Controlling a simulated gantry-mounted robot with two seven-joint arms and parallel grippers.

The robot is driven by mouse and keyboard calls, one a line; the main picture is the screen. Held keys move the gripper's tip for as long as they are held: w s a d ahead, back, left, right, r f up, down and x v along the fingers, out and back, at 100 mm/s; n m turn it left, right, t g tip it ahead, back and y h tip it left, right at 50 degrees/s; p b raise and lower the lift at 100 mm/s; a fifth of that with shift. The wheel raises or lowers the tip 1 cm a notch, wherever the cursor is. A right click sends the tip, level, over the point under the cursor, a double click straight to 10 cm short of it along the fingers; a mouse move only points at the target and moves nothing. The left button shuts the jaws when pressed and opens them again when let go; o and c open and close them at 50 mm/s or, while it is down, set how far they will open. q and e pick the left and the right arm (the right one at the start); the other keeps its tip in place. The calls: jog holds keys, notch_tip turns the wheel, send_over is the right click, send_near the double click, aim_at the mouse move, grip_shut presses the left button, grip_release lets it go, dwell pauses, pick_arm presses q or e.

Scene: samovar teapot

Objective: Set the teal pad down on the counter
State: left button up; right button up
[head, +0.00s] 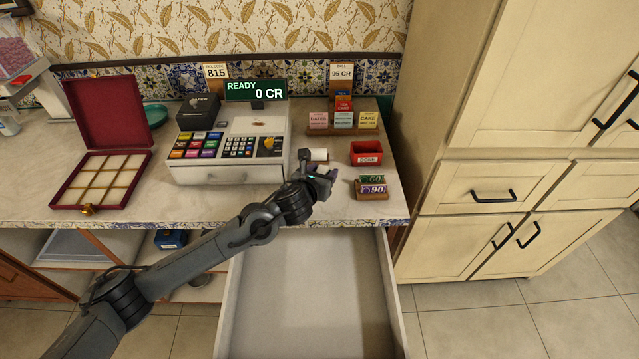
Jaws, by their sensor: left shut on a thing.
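My left gripper (326,180) is over the front right part of the counter (240,207), between the cash register and the small wooden holder. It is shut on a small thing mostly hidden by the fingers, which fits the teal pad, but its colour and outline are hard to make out. I cannot tell whether it touches the counter. A round teal dish-like thing (156,115) lies far off at the back left, partly behind the open red box. My right gripper is not in view.
A cash register (230,150) stands left of the gripper, with a white roll (317,155) just behind. A red tray (366,153) and a wooden holder (372,195) with chips are to the right. The open red box (100,180) is left. An open drawer (310,300) juts out below.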

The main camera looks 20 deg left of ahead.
pick_arm(q)
jog(key=shift+w+a+f, duration=0.25)
jog(key=shift+a+f, duration=0.2)
jog(key=shift+a, duration=0.05)
jog(key=shift+f+b, duration=0.55)
jog(key=shift+f, duration=1.3)
jog(key=shift+f, duration=0.2)
jog(key=o, duration=1)
